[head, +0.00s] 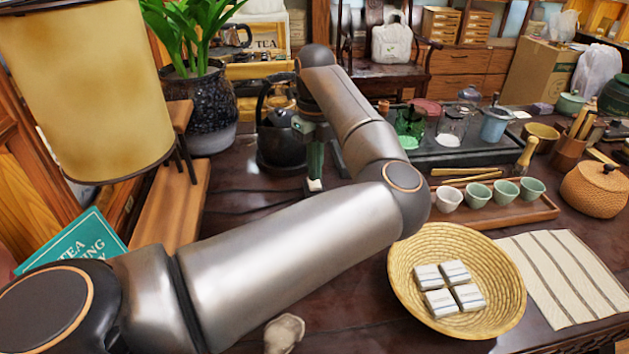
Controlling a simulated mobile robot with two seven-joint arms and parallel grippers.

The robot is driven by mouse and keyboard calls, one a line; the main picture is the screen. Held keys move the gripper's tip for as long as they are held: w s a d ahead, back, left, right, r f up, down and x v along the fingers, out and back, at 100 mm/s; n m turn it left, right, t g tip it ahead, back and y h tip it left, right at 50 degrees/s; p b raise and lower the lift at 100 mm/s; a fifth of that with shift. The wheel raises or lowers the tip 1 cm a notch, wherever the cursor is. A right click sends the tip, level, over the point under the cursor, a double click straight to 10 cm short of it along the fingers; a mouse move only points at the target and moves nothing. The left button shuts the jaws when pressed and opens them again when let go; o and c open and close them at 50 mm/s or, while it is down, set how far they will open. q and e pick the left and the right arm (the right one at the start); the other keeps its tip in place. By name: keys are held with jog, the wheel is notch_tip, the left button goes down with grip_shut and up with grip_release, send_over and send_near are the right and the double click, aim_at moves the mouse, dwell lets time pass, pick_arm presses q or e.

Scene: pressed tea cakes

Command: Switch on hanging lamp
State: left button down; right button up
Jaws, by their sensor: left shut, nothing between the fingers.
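The hanging lamp (92,90) shows at the upper left as a large yellow cylindrical shade with a dark lower rim. Its top is cut off by the frame. No switch or cord on it can be made out, and I cannot tell whether it is lit. My left gripper (315,184) points down over the dark table, right of the lamp and apart from it. Its fingers are shut and empty, beside a black kettle (277,140). My right gripper is not in view.
A potted plant (205,105) stands behind the lamp, near a wooden shelf (168,215). A woven basket (400,285) with small wrapped packets, a tray of cups (540,208) and a striped cloth (560,270) occupy the right.

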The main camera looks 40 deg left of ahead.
aim_at(316, 185)
pick_arm(q)
jog(key=shift+f+b, duration=0.7)
jog(key=shift+f, duration=0.3)
dwell(0.8)
jog(key=shift+r+p, duration=2.4)
jog(key=shift+r, duration=1.15)
